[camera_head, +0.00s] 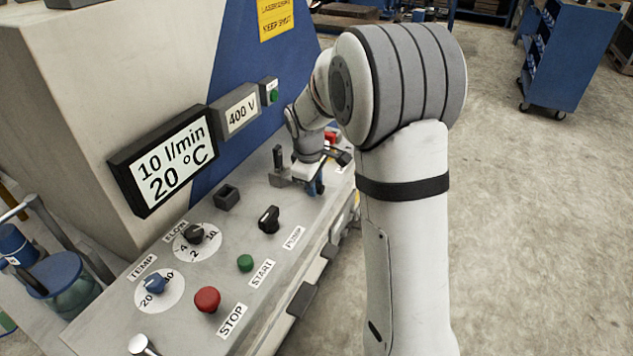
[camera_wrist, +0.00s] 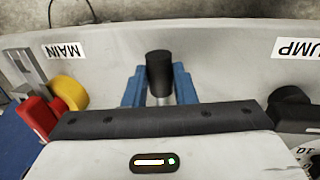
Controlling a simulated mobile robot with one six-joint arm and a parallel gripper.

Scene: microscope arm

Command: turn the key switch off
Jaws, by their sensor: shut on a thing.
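My gripper (camera_wrist: 159,88) has its blue fingers closed on the key switch (camera_wrist: 159,70), of which a dark, rounded head shows between the fingertips in the wrist view. It stands on the panel between the MAIN and PUMP labels. Its lower part and its own label are hidden, so its turn angle cannot be told. In the head view my gripper (camera_head: 315,187) reaches down at the far end of the grey control panel (camera_head: 185,238), and the switch is hidden there behind the fingers.
The red-and-yellow main switch (camera_wrist: 68,95) is left of my gripper in the wrist view. The black pump knob (camera_head: 269,219), green start button (camera_head: 245,263) and red stop button (camera_head: 207,299) lie nearer in the head view. A dark upright piece (camera_head: 278,158) stands left of my gripper.

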